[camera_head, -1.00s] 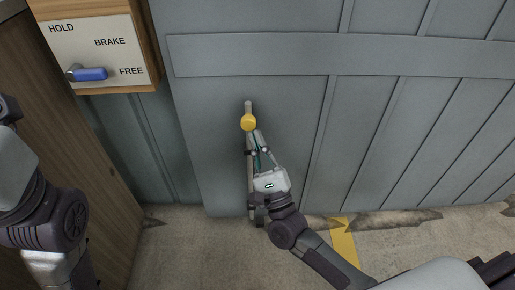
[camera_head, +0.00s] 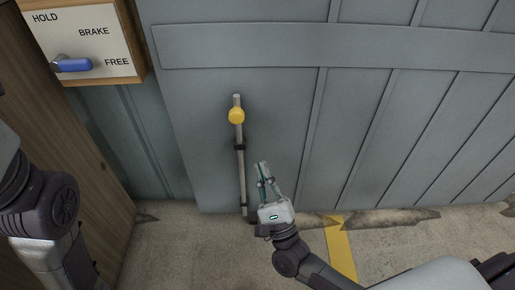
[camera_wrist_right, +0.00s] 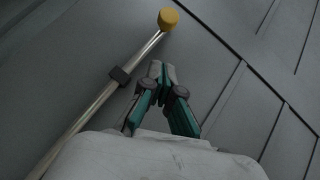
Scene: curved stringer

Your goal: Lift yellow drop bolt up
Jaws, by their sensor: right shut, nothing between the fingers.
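The drop bolt is a thin grey metal rod (camera_head: 241,170) with a yellow knob (camera_head: 236,116) near its top. It stands upright against the grey door panel, held by dark brackets, and its lower end is close to the floor. My right gripper (camera_head: 264,166) is shut and empty, below and to the right of the knob and apart from the rod. In the right wrist view the knob (camera_wrist_right: 168,19) is at the top and the shut fingertips (camera_wrist_right: 161,68) are below it, right of the rod. My left gripper is out of view; only part of the left arm shows.
A sign board (camera_head: 87,42) reading HOLD, BRAKE, FREE is at the upper left, with a blue lever (camera_head: 73,65) beside FREE. A brown wooden panel (camera_head: 75,130) stands at the left. A yellow stripe (camera_head: 341,250) marks the floor. The door surface right of the rod is clear.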

